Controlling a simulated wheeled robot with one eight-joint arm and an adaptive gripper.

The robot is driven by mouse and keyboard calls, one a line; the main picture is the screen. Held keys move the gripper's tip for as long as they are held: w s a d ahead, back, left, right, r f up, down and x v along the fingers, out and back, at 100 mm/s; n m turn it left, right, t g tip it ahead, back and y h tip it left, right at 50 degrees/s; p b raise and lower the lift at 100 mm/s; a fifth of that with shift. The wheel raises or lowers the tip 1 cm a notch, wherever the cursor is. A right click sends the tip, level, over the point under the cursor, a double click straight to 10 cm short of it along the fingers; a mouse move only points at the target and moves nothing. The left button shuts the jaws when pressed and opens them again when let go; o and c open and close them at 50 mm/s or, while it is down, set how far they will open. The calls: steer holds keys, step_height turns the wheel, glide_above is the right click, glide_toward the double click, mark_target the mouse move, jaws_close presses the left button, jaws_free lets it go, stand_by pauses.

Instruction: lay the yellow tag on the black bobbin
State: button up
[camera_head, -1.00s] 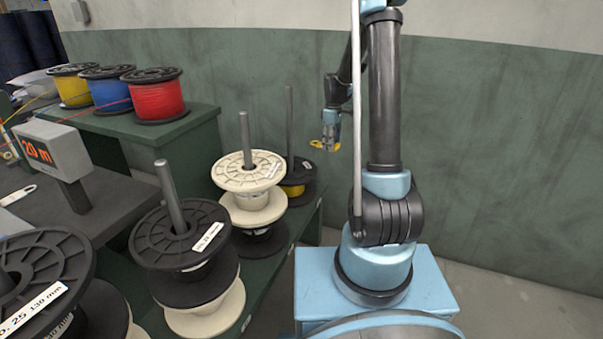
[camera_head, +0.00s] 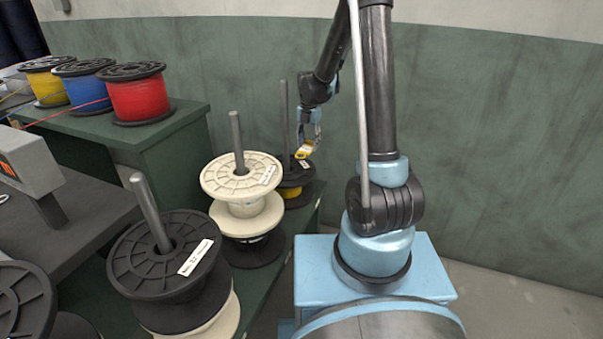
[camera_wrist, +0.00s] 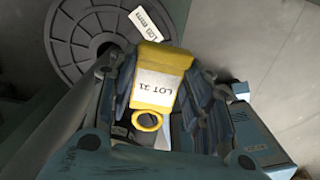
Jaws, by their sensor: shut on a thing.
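My gripper (camera_head: 306,146) is shut on the yellow tag (camera_head: 302,154), which has a white label and a yellow ring. A black bobbin (camera_head: 297,178) with yellow winding stands on a rear post, just below and beside the tag. In the wrist view its black flange (camera_wrist: 75,65) lies beyond the tag at upper left and carries a white label. The tag overlaps the flange's edge in that view; I cannot tell the height between them.
Cream spools (camera_head: 222,178) with a post stand left of the gripper. A larger black spool (camera_head: 135,270) stands nearer. Red (camera_head: 140,98), blue (camera_head: 88,92) and yellow (camera_head: 45,88) spools sit on a green bench (camera_head: 170,130). The wall is behind.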

mark_target(307, 147)
steer(key=shift+a+f+n, duration=0.15)
steer(key=shift+f+n, duration=0.15)
steer(key=shift+f, duration=0.2)
steer(key=f, duration=0.4)
steer(key=shift+a+f, duration=0.2)
steer(key=shift+f, duration=2.3)
steer(key=o, duration=0.9)
steer(key=shift+f, duration=0.1)
steer(key=shift+c, duration=0.2)
